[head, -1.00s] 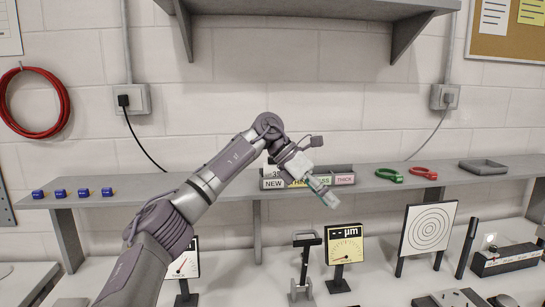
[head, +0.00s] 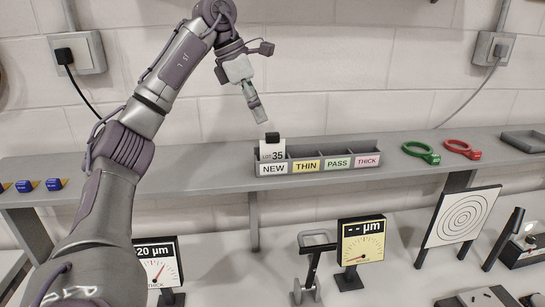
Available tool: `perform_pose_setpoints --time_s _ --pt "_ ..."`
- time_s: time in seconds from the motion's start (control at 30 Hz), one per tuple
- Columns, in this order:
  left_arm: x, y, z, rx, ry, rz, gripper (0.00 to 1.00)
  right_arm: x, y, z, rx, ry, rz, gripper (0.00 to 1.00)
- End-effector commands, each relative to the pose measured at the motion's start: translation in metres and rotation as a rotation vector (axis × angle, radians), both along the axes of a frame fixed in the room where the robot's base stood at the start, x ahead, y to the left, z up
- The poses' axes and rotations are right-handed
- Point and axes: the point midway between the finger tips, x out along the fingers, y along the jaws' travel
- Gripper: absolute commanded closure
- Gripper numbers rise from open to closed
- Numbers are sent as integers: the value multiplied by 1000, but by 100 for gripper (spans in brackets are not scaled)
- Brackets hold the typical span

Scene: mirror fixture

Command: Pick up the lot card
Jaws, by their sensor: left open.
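The lot card (head: 271,151) is white with a black top tab and the number 35. It stands upright in the NEW compartment at the left end of the grey sorting rack (head: 318,172). The rack's labels read NEW, THIN, PASS and THICK. My left gripper (head: 261,116) is open and empty, pointing down just above and slightly left of the card's tab, apart from it in the picture. My right gripper is out of view.
The rack is on a grey shelf (head: 205,176) with blue blocks (head: 54,185) at left and green (head: 421,152) and red (head: 462,148) rings at right. Below are gauges (head: 361,241), a stand and a target board (head: 463,218).

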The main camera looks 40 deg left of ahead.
Motion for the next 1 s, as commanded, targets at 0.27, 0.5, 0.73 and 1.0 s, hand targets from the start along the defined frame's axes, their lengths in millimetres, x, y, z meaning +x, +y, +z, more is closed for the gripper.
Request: perform_pose_setpoints --time_s 0.27,0.5,0.73,1.0 --pt "10 -8 -29 -1 -1 0 52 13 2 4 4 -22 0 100" --pt "22 -13 -51 0 5 0 52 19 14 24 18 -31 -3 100" --pt "30 -18 -76 -2 0 1 52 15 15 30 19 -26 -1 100" --pt "30 -19 -77 -2 -2 0 59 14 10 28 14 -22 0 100"
